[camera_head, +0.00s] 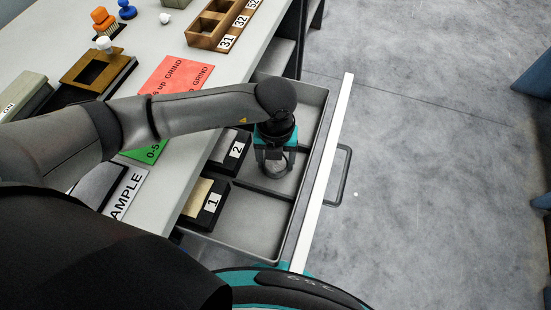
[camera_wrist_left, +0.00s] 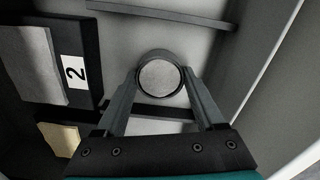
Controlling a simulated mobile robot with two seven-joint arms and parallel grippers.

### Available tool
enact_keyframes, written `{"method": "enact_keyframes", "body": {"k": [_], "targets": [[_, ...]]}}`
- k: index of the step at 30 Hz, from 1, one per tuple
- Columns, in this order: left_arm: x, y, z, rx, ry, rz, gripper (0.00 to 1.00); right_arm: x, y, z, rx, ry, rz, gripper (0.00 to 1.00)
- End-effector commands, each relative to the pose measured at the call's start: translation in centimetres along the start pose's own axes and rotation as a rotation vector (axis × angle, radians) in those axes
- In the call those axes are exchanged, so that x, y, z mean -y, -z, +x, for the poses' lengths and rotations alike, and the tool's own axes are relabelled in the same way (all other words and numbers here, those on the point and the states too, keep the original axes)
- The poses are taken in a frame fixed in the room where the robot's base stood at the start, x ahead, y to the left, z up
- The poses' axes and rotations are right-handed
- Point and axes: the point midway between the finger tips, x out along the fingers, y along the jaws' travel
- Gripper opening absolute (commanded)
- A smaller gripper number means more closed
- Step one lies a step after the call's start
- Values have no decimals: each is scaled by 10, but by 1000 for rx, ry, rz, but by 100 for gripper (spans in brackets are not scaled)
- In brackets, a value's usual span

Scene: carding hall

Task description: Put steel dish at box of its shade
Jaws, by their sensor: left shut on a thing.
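The steel dish (camera_wrist_left: 160,78) is round, with a dark rim and a grey inside. In the left wrist view it sits between the fingertips of my left gripper (camera_wrist_left: 160,85), which is shut on it. In the head view my left gripper (camera_head: 273,160) points down into the open drawer and partly hides the dish. The box marked 2 (camera_head: 232,154), with a grey top, stands in the drawer to its left. The box marked 1 (camera_head: 207,203), with a tan top, stands nearer. I cannot tell whether the dish touches the drawer floor. My right gripper is not in view.
The drawer (camera_head: 262,220) has raised walls, low dividers and a bare floor to the right of the boxes. The table (camera_head: 160,60) carries a red sheet (camera_head: 172,76), a green card (camera_head: 147,150), a brown tray (camera_head: 212,27) and stamps.

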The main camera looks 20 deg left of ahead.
Motion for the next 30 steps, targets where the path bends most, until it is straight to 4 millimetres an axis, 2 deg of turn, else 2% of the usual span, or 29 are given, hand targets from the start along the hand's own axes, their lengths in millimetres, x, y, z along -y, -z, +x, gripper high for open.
{"method": "enact_keyframes", "body": {"k": [5, 6, 12, 13, 23, 26, 30], "targets": [[0, 0, 4, 0, 0, -1, 0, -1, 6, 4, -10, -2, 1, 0], [0, 0, 3, 0, 0, 0, 75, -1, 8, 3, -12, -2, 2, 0], [0, 0, 3, 0, 0, -1, 98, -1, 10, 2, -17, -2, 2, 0], [0, 0, 3, 0, 0, -1, 100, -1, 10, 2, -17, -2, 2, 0], [0, 0, -3, 0, 0, -1, 100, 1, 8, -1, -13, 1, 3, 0], [0, -1, -18, 1, 1, -1, 100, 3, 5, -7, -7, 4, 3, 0], [0, -1, -48, 3, 3, 1, 100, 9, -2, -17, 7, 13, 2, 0]]}}
